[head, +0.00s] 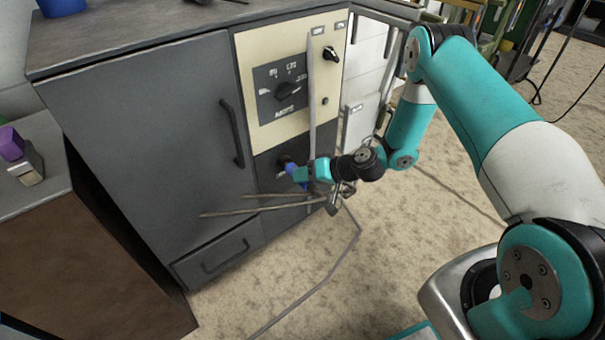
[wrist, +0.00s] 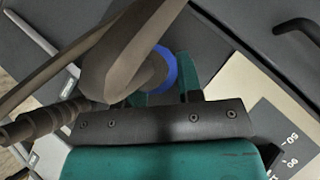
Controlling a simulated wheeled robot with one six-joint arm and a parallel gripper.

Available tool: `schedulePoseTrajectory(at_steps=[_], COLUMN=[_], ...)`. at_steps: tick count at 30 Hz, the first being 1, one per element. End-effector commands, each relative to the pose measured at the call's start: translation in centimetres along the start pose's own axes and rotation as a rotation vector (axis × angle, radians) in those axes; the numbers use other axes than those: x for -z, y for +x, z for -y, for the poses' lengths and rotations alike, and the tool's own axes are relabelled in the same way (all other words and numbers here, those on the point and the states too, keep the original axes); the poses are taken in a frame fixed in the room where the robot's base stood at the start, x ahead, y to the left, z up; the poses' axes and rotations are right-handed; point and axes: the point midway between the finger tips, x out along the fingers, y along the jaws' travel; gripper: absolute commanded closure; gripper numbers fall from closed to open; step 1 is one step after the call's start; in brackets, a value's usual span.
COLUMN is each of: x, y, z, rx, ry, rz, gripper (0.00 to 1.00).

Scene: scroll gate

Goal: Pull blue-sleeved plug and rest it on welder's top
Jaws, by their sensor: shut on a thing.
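The welder (head: 165,130) is a grey cabinet with a cream control panel and a dark lower panel. The blue-sleeved plug (head: 290,166) is at the dark lower panel, beside a dark round socket. My gripper (head: 299,173) is shut on it. In the wrist view the blue sleeve (wrist: 168,65) shows as a ring between the fingers of my gripper (wrist: 163,85), partly hidden by a thick brown cable (wrist: 125,60). I cannot tell how deep the plug sits in the socket. The welder's top (head: 150,38) is grey and mostly bare.
A blue container (head: 62,6) stands at the back left of the welder's top. Brown cables (head: 265,207) stick out below my gripper, and a grey cable runs over the floor. A door handle (head: 232,133) juts out left of the panel. A brown cabinet (head: 85,265) stands at left.

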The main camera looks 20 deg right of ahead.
Motion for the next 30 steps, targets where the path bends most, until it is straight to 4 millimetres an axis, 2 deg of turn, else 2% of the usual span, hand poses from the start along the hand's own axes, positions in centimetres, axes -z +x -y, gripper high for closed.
schedulePoseTrajectory(at_steps=[30], x=[-2.1], y=[-2.2], z=[0.0], rx=[0.001], ry=[0.001], rz=[-0.002], gripper=[1.00])
